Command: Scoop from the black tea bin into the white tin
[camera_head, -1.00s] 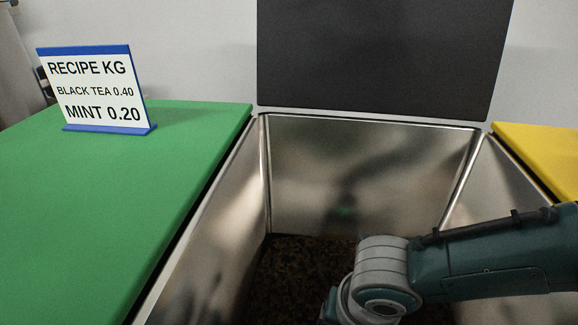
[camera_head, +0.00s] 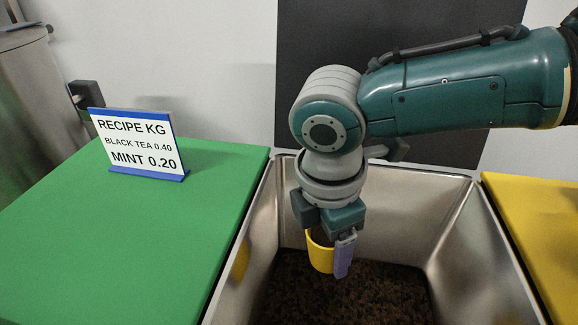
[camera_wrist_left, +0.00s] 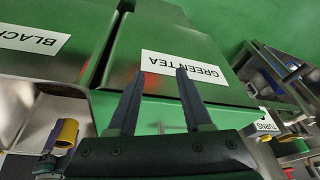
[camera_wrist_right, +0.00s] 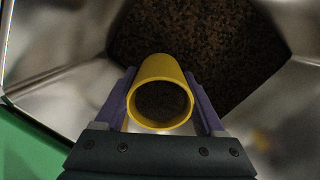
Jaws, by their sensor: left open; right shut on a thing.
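The bin is a deep steel box (camera_head: 395,215) with dark brown loose tea (camera_head: 365,300) on its floor. My right gripper (camera_head: 336,262) points down inside the bin's upper part, shut on a yellow scoop (camera_head: 319,255). The scoop is above the tea and apart from it. In the right wrist view the scoop (camera_wrist_right: 160,92) is a round cup between purple fingers, and its inside looks dark brown and grainy. My left gripper (camera_wrist_left: 160,74) is open and empty, over a green front with a GREEN TEA label (camera_wrist_left: 205,70). No white tin is seen.
A green worktop (camera_head: 150,230) with a recipe sign (camera_head: 138,147) lies left of the bin. A yellow worktop (camera_head: 540,225) lies right. A dark panel (camera_head: 290,80) stands behind. The left wrist view shows a BLACK label (camera_wrist_left: 32,39) and a metal rack (camera_wrist_left: 285,75).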

